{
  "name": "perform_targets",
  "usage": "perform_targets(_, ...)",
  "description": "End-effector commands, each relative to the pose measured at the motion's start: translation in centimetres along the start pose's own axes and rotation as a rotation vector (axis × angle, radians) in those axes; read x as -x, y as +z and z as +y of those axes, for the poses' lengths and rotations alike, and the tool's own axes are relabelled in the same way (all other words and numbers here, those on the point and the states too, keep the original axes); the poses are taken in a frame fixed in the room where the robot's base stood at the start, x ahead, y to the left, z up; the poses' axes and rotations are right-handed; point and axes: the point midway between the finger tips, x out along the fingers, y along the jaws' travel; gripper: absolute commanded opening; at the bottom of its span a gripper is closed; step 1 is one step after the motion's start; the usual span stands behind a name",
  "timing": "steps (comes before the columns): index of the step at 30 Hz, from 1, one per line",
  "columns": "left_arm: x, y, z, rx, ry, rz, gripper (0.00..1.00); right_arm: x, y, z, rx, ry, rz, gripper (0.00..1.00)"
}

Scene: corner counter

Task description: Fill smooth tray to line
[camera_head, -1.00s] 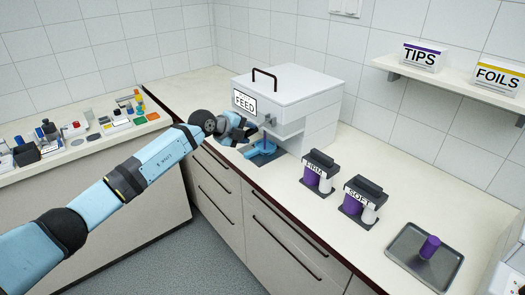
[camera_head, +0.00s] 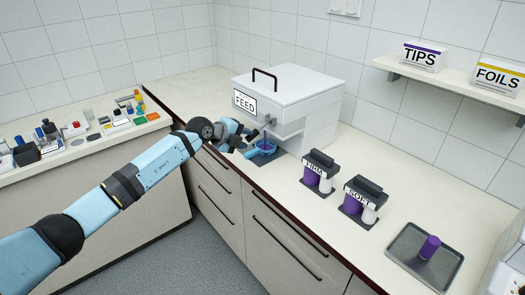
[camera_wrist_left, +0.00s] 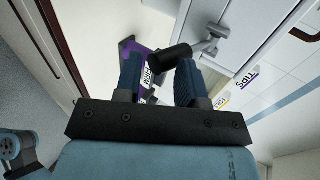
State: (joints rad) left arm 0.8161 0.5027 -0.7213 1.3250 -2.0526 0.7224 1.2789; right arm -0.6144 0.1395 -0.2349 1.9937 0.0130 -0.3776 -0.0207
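The white FEED box (camera_head: 290,88) stands on the corner counter. I cannot make out any line or fill level. My left gripper (camera_head: 243,137) is at the front of the box, beside the blue piece. In the left wrist view, the fingers (camera_wrist_left: 160,78) are apart, with a black handle (camera_wrist_left: 170,58) on a metal lever (camera_wrist_left: 207,42) across their tips. No grip on it shows. My right gripper is not in view.
Two dark holders marked FIRM (camera_head: 319,171) and SOFT (camera_head: 362,201) stand to the right, with purple and white parts. A grey tray (camera_head: 405,262) holds a purple cylinder (camera_head: 429,247). TIPS (camera_head: 420,56) and FOILS (camera_head: 497,76) boxes sit on the shelf. Small items crowd the left counter.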

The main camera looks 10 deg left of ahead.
Motion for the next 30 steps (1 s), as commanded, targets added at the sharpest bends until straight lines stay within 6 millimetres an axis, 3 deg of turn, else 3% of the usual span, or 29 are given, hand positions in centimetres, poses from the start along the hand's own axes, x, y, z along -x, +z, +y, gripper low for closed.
perform_targets(30, 0.01, -0.02, 0.75, 0.0, 0.0, 0.0, 0.36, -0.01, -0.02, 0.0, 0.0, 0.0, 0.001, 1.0)
